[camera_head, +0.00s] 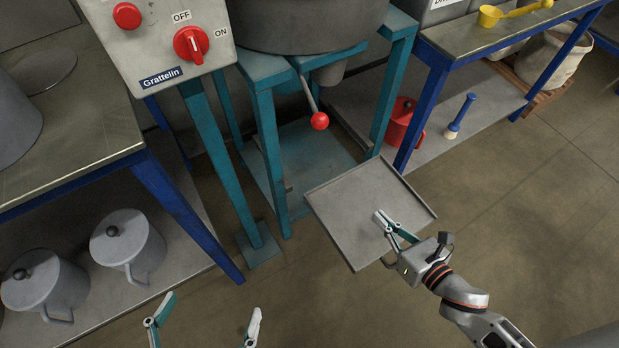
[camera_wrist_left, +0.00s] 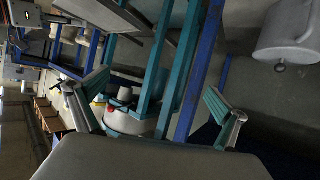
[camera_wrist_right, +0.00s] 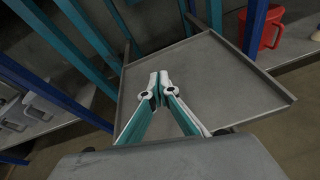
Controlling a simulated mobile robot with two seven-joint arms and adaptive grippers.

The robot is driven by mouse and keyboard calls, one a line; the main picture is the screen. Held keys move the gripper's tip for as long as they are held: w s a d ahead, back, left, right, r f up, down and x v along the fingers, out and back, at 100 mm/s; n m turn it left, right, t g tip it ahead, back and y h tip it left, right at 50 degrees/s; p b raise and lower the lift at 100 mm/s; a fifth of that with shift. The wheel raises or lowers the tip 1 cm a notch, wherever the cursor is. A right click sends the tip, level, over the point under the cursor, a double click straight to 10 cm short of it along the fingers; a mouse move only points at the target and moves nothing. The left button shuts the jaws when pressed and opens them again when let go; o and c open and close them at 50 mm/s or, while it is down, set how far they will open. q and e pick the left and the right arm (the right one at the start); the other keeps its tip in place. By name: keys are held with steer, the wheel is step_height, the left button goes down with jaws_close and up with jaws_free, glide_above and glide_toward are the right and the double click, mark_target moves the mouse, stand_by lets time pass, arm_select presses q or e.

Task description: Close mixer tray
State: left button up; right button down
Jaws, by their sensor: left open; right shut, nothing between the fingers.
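The grey mixer tray (camera_head: 350,220) is swung out in front of the teal mixer frame (camera_head: 268,150), at the frame's lower right. In the right wrist view the tray (camera_wrist_right: 240,80) shows its raised rims. My right gripper (camera_head: 380,218) is shut and empty, over the near right part of the tray; it also shows in the right wrist view (camera_wrist_right: 159,78). I cannot tell whether its tips touch the tray. My left gripper (camera_head: 210,318) is open and empty, low at the bottom of the head view, away from the tray; its spread fingers show in the left wrist view (camera_wrist_left: 165,100).
The mixer bowl (camera_head: 305,22), a red-knobbed lever (camera_head: 319,120) and a control box (camera_head: 165,42) are above. A left table (camera_head: 75,140) holds lidded pots (camera_head: 130,243) below. A red jug (camera_head: 403,122) and blue-handled brush (camera_head: 460,115) sit on the right shelf. Floor at right is clear.

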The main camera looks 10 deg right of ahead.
steer(key=shift+w+a+f+n+y+b, duration=0.3)
steer(key=shift+w+a+f+n, duration=0.25)
steer(key=shift+a+f+n, duration=0.4)
steer(key=shift+w+d+r+n, duration=0.1)
steer(key=shift+w+r+n, duration=0.05)
steer(key=shift+w+n, duration=0.1)
steer(key=shift+w, duration=0.35)
steer(key=b, duration=0.2)
glide_toward(336, 179)
steer(key=x, duration=0.5)
steer(key=shift+f, duration=0.35)
steer(key=shift+w+a, duration=0.2)
steer(key=shift+w, duration=0.5)
arm_select(q)
steer(key=d+n, duration=0.1)
steer(key=s+d+f+n, duration=0.1)
steer(key=n, duration=0.1)
steer(key=shift+s+d+h, duration=0.1)
steer(key=shift+d+h, duration=0.2)
steer(key=shift+h, duration=0.1)
arm_select(e)
steer(key=shift+r, duration=0.1)
